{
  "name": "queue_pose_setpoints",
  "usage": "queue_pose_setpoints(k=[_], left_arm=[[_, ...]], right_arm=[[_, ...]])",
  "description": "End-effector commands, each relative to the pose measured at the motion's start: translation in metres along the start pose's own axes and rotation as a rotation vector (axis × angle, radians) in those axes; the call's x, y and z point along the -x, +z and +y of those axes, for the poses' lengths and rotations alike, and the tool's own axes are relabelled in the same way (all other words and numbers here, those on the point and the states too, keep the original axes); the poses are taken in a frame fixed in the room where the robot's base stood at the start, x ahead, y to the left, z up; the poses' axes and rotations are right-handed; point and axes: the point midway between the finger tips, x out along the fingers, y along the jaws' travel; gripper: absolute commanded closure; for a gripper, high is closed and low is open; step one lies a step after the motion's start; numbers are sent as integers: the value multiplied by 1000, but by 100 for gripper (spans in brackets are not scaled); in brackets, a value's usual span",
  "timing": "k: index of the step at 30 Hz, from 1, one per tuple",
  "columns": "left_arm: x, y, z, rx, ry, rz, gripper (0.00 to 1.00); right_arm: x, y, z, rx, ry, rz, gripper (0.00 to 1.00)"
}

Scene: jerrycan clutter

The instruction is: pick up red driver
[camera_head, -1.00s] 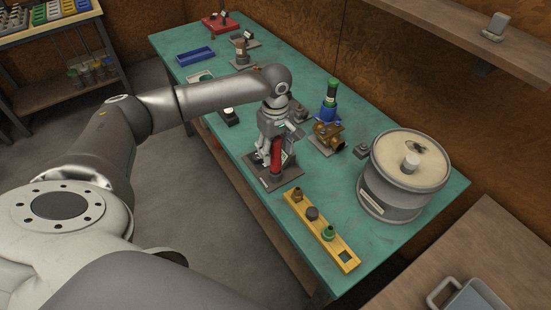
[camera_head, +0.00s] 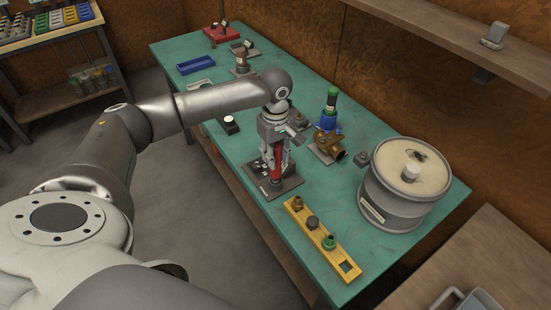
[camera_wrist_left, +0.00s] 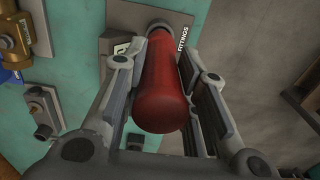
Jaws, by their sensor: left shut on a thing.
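The red driver (camera_head: 276,165) stands upright over a grey plate (camera_head: 287,187) on the green table. My left gripper (camera_head: 274,160) points down over it, with its fingers around the red handle. In the left wrist view the red driver (camera_wrist_left: 164,85) lies between both finger pads (camera_wrist_left: 165,95), and the gripper is shut on it. The plate shows behind it there, with "FITTINGS" printed on it. The driver's lower end is hidden. My right gripper is not in view.
A yellow rack (camera_head: 320,238) with several fittings stands in front, and a large grey drum (camera_head: 405,185) stands to the right. A brass valve (camera_head: 327,145) and a green-and-blue item (camera_head: 330,105) are behind.

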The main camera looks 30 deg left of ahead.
Motion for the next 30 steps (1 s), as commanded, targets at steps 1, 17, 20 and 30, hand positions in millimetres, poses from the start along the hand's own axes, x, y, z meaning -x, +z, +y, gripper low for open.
queue_pose_setpoints(k=[1,17,20,30], left_arm=[[5,0,1,0,7,0,100],[86,40,-52,-4,4,3,100],[95,52,-68,-4,4,2,100],[117,81,-104,0,4,2,100]], right_arm=[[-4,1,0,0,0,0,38],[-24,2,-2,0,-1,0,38],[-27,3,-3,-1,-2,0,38],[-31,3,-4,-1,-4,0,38]])
